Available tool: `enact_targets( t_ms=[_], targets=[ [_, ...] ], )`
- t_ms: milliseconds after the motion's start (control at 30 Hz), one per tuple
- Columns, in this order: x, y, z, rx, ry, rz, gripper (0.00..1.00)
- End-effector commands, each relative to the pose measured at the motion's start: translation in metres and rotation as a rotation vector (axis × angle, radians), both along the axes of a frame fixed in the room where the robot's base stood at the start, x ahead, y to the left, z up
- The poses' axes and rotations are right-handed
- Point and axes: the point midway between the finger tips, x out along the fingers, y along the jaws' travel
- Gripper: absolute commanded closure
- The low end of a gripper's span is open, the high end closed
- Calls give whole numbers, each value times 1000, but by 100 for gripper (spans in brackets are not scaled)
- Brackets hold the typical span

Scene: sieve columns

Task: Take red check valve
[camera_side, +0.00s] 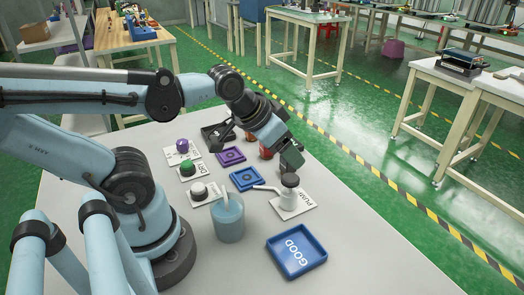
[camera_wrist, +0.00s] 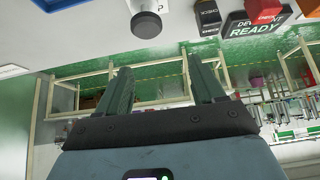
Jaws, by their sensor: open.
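In the side view, a red piece (camera_side: 265,153) shows partly hidden behind my wrist; I cannot tell for sure that it is the check valve. In the wrist view, a black block with an orange top (camera_wrist: 207,14) carries small lettering that seems to read CHECK. Beside it a red labelled piece (camera_wrist: 266,11) is at a dark holder marked READY (camera_wrist: 256,24). My gripper (camera_side: 293,158) hangs above the table near the pump. Its two green fingers stand apart and empty in the wrist view (camera_wrist: 162,78).
A blue GOOD tray (camera_side: 297,251) is at the front. A pump with a dark knob (camera_side: 290,181) and a translucent blue cup (camera_side: 229,219) stand behind it. Small blue (camera_side: 245,179) and purple (camera_side: 230,156) trays and several knobbed valves are farther back. The table's front right is clear.

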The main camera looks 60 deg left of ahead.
Motion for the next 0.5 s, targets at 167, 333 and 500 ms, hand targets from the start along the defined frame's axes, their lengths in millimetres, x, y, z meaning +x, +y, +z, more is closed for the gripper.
enact_targets(
  t_ms=[167, 333, 500],
  targets=[
    [11, 17, 8, 28, 67, 10, 32],
    [29, 50, 15, 65, 197, 13, 32],
    [46, 87, 15, 78, 333, 5, 32]
  ],
)
